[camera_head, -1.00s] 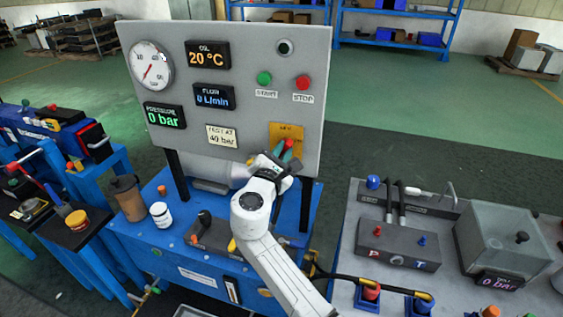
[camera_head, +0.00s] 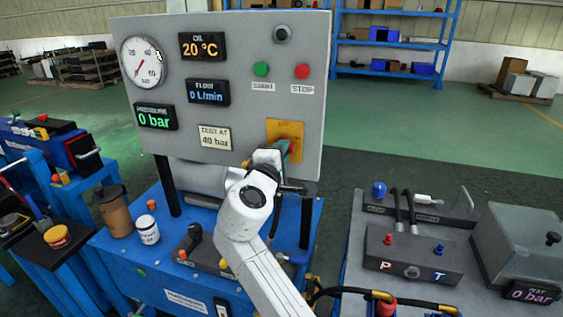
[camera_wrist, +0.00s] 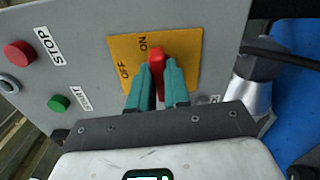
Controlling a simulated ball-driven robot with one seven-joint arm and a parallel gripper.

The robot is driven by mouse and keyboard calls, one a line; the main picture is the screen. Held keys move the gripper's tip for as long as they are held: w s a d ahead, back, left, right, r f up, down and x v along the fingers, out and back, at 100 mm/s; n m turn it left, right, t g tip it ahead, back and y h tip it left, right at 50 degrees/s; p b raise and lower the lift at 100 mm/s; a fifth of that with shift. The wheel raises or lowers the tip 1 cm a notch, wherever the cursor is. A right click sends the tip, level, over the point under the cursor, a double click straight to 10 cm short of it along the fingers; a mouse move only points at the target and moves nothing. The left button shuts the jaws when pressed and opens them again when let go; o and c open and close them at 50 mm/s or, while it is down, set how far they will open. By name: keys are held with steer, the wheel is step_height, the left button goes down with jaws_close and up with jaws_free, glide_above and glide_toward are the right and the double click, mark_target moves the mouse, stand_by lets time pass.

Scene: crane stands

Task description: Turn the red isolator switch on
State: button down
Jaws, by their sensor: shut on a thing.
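The red isolator switch (camera_wrist: 156,60) sits on a yellow plate (camera_wrist: 188,45) marked ON and OFF, on the grey panel. In the wrist view its handle lies up the picture, its tip beside the ON mark; OFF is to its left. My gripper (camera_wrist: 158,78) is shut on the handle, one teal finger on each side. The fingers hide the handle's lower part. In the head view the yellow plate (camera_head: 271,130) is at the panel's lower right, with my gripper (camera_head: 284,150) in front of it, hiding most of the switch.
The panel (camera_head: 240,120) also carries a green START button (camera_head: 261,69), a red STOP button (camera_head: 302,71), a gauge (camera_head: 142,62) and displays. The pressure display (camera_head: 155,117) reads 0 bar. A brown cup (camera_head: 115,212) and white jar (camera_head: 147,229) stand on the blue bench.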

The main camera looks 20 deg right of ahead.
steer(key=shift+f+m+b, duration=0.2)
steer(key=shift+m+b, duration=0.35)
steer(key=shift+m, duration=0.15)
steer(key=c, duration=1.1)
jaws_free()
steer(key=shift+r, duration=0.1)
steer(key=v, duration=1.1)
